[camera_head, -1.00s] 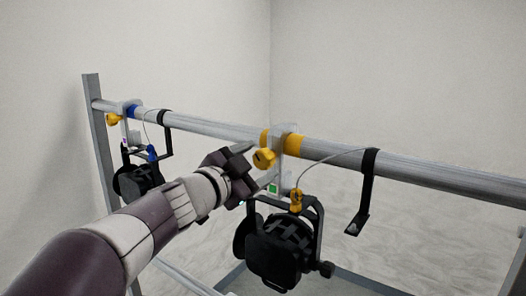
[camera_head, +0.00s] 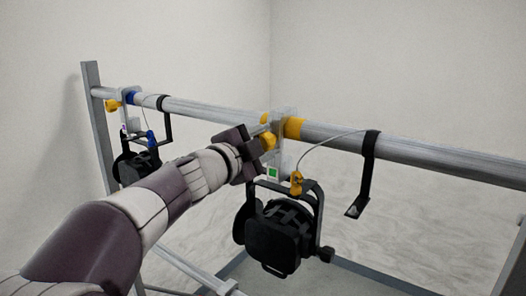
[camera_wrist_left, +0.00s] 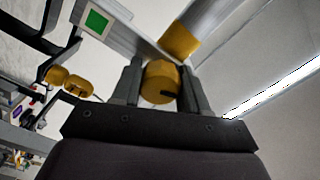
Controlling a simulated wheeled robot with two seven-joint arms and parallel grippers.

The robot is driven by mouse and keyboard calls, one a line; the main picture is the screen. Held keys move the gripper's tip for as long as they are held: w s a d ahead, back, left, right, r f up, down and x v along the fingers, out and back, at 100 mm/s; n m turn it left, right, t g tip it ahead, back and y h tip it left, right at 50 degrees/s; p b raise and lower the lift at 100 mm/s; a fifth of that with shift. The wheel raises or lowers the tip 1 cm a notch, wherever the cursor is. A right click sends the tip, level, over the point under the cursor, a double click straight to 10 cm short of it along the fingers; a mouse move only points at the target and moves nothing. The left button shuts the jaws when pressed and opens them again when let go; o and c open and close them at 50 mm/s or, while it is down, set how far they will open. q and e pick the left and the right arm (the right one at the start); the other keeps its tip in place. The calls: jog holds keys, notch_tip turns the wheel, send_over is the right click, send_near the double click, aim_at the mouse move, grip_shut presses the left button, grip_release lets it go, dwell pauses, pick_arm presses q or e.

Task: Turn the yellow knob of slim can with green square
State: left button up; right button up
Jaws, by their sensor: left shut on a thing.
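The slim can (camera_head: 278,236) is black and hangs under the grey rail, with a green square (camera_head: 273,174) on its clamp. The green square also shows at the upper left of the left wrist view (camera_wrist_left: 96,21). The yellow knob (camera_wrist_left: 160,82) sits between the two fingers of my left gripper (camera_wrist_left: 160,88). In the head view the knob (camera_head: 268,142) shows partly, just past the fingers. My left gripper (camera_head: 262,142) is shut on this knob. My right gripper is not in view.
A second black can (camera_head: 137,167) with a yellow knob (camera_head: 112,105) and blue band hangs at the left. A black strap (camera_head: 368,170) hangs from the rail (camera_head: 430,154) to the right.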

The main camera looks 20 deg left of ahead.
pick_arm(q)
jog(key=o, duration=0.9)
jog(key=shift+o, duration=0.8)
jog(key=shift+w, duration=0.1)
jog(key=b+v, duration=0.3)
jog(key=v, duration=0.9)
jog(key=shift+s+b, duration=0.25)
jog(key=shift+b, duration=0.05)
jog(key=shift+a, duration=0.15)
jog(key=shift+s, duration=0.1)
